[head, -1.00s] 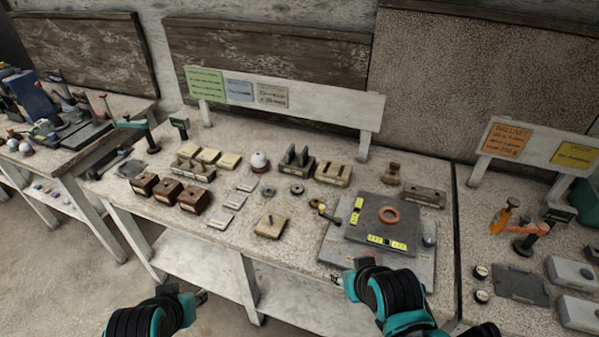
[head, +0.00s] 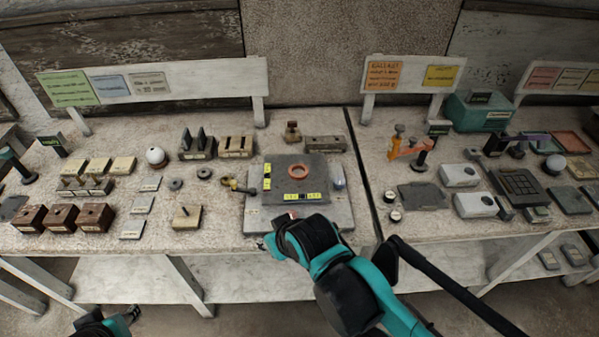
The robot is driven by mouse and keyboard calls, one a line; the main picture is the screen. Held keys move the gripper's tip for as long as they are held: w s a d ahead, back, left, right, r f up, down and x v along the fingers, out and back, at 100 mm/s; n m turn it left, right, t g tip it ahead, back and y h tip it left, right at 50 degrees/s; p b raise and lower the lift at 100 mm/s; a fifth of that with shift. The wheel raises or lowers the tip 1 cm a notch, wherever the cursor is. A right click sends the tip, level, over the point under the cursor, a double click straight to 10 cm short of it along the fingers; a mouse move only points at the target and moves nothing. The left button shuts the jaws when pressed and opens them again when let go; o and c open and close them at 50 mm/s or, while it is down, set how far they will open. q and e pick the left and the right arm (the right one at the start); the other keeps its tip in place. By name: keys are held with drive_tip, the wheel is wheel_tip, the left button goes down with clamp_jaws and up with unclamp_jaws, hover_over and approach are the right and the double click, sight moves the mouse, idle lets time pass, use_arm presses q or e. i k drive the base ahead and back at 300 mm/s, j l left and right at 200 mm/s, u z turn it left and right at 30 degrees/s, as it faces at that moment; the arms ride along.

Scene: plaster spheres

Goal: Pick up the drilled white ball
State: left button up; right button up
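A white ball (head: 156,156) sits on a small dark base on the left table, behind the flat pale plates. Another whitish ball (head: 555,163) sits on the right table near its back right. I cannot make out a drilled hole in either. My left gripper (head: 131,314) is at the bottom left edge, low in front of the table and far from both balls; its fingers are too small to read. My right gripper (head: 268,241) is at the front edge of the grey plate, apart from both balls, its fingers mostly hidden by its own body.
A grey plate (head: 346,207) with an orange ring (head: 299,171) lies mid-table. Brown blocks (head: 61,218), a wooden block with a peg (head: 187,217) and slotted holders (head: 236,147) stand around the left ball. An orange clamp stand (head: 405,149) and grey boxes (head: 474,204) occupy the right table.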

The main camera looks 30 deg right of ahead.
sight(155, 155)
drive_tip(key=i+j, duration=0.15)
drive_tip(key=j, duration=0.15)
drive_tip(key=i+j, duration=0.15)
drive_tip(key=j, duration=0.15)
drive_tip(key=i+j, duration=0.15)
drive_tip(key=j, duration=0.2)
drive_tip(key=i+j+z, duration=0.1)
drive_tip(key=j+z, duration=0.15)
drive_tip(key=z, duration=0.2)
drive_tip(key=i+j+z, duration=0.1)
drive_tip(key=j+z, duration=0.15)
drive_tip(key=z, duration=0.15)
drive_tip(key=j+z, duration=0.25)
drive_tip(key=z, duration=0.2)
drive_tip(key=i+z, duration=0.2)
drive_tip(key=i, duration=0.25)
